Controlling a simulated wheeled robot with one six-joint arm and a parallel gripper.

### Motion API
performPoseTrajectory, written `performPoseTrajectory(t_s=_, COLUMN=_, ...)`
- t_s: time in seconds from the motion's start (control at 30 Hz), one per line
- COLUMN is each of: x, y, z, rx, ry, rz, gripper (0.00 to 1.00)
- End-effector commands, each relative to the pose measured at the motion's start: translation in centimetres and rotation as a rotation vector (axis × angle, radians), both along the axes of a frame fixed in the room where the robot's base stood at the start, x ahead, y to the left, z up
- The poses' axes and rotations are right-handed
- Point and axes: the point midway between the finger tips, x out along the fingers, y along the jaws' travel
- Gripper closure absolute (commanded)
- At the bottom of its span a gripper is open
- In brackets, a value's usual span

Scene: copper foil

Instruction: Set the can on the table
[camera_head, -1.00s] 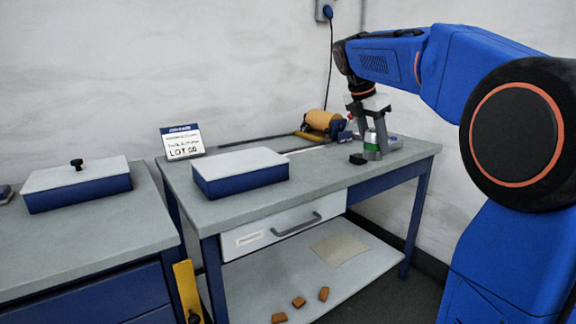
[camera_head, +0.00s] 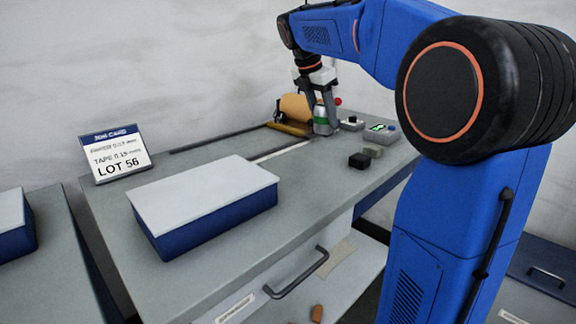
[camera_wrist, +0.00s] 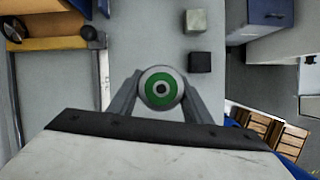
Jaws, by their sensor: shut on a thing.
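The can (camera_head: 321,116) is small, with a green band and a pale body. In the wrist view its round top (camera_wrist: 161,89) shows a green ring with a dark centre. My gripper (camera_head: 322,124) is shut on the can from above, one finger on each side; both fingers also show in the wrist view. The can is upright, over the far part of the grey table (camera_head: 225,130). I cannot tell whether its base touches the tabletop.
A roll of copper-coloured foil (camera_head: 296,107) stands just left of the can. Dark and grey blocks (camera_head: 360,160) and small devices (camera_head: 383,133) lie to its right. A blue box with a white lid (camera_head: 205,205) and a LOT 56 sign (camera_head: 116,154) stand further left.

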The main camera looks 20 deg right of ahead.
Motion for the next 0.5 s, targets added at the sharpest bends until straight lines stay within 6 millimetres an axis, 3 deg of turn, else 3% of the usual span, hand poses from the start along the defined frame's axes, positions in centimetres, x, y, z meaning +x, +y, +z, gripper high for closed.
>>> performPoseTrajectory(t_s=0.2, x=-0.1, y=0.0, z=-3.5, rx=0.0, ry=0.001, rz=0.0, gripper=0.84)
performPoseTrajectory(t_s=0.5, x=0.0, y=0.0, z=-5.7, rx=0.0, ry=0.0, rz=0.001, gripper=0.84)
